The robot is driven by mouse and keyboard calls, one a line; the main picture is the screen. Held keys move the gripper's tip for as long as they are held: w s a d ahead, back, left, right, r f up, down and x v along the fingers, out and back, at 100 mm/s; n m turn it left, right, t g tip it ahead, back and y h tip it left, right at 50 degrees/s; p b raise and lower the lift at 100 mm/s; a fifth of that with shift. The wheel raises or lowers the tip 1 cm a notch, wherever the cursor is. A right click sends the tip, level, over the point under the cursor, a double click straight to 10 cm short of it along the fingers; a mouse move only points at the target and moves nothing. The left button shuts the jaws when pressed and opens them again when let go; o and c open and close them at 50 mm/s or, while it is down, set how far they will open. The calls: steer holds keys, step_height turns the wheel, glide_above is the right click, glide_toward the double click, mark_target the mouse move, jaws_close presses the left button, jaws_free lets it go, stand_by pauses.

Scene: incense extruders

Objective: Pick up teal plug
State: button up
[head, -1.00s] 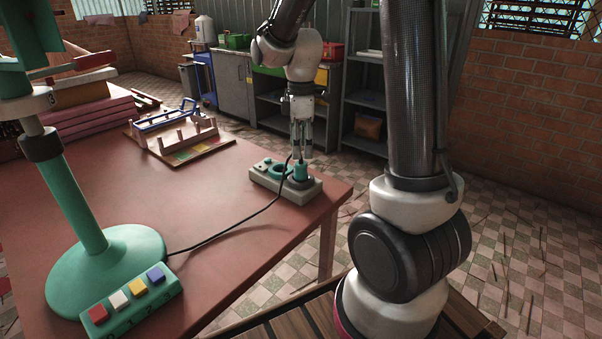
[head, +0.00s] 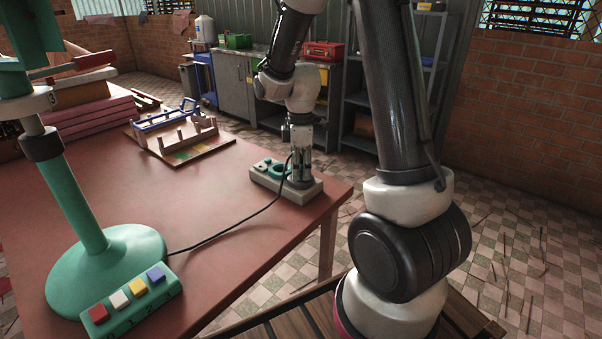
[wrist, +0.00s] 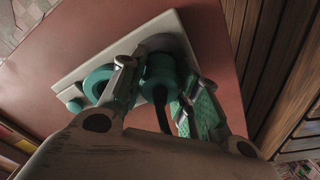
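The teal plug (wrist: 160,72) stands in the right part of a pale socket block (wrist: 68,87), with a black cable rising from its top. In the head view the block (head: 265,182) lies near the table's right corner, and the fingers mostly hide the plug. My gripper (wrist: 156,82) is open around the plug, one finger on each side. A gap shows between the left finger and the plug; whether the right finger touches is unclear. The gripper (head: 301,184) points down, close above the block.
A teal ring (wrist: 97,82) and a small teal knob (wrist: 75,104) are beside the plug on the block. The cable (head: 232,230) runs across the table (head: 225,205) to a green stand (head: 105,265). A wooden peg board (head: 180,142) lies farther back.

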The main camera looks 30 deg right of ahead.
steer(key=c, duration=0.4)
